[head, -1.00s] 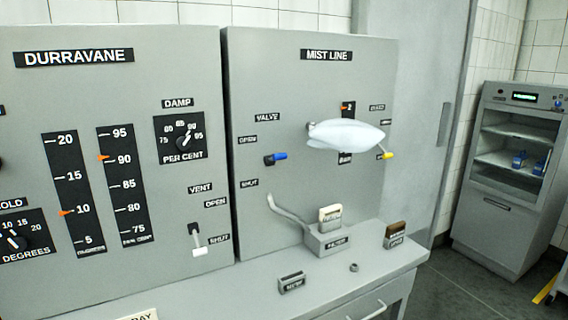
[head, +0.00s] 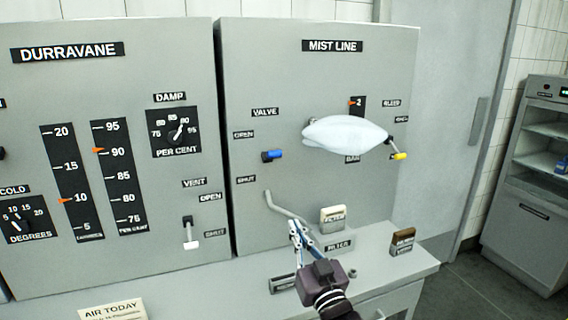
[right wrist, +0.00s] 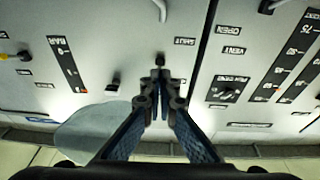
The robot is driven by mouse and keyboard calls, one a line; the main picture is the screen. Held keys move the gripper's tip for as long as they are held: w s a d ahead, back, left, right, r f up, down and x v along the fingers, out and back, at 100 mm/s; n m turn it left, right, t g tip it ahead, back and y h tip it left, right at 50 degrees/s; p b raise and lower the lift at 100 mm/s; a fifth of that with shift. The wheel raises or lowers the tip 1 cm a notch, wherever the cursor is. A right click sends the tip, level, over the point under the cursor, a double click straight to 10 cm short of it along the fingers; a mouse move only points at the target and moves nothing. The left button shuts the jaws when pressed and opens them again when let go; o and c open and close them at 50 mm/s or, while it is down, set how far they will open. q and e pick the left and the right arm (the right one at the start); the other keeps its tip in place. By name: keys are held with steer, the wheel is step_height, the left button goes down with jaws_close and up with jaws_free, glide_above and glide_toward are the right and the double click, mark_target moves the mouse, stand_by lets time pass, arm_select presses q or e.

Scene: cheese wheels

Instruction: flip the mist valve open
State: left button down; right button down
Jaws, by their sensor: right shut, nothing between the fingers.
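The mist valve (head: 272,155) is a short lever with a blue grip on the MIST LINE panel (head: 430,60) in the head view. It sticks out below the VALVE label, between the OPEN label (head: 243,134) and the SHUT label (head: 246,180). My right gripper (head: 297,226) is shut and empty, below and right of the lever and apart from it, in front of the bent pipe. In the right wrist view its closed fingers (right wrist: 160,80) point at the panel, with a small dark knob just beyond the tips. My left gripper is out of view.
A white pillow-shaped body (head: 345,134) bulges from the panel right of the valve. A yellow-tipped bleed lever (head: 399,156) is beside it. A bent grey pipe (head: 283,208), a filter block (head: 333,218) and a brown-topped block (head: 403,241) stand low, near the ledge.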

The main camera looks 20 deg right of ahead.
steer(key=t, duration=0.2)
glide_toward(276, 156)
steer(key=p+x, duration=0.5)
steer(key=x, duration=0.1)
steer(key=shift+r, duration=0.1)
steer(key=shift+w+r, duration=0.1)
steer(key=shift+w, duration=0.4)
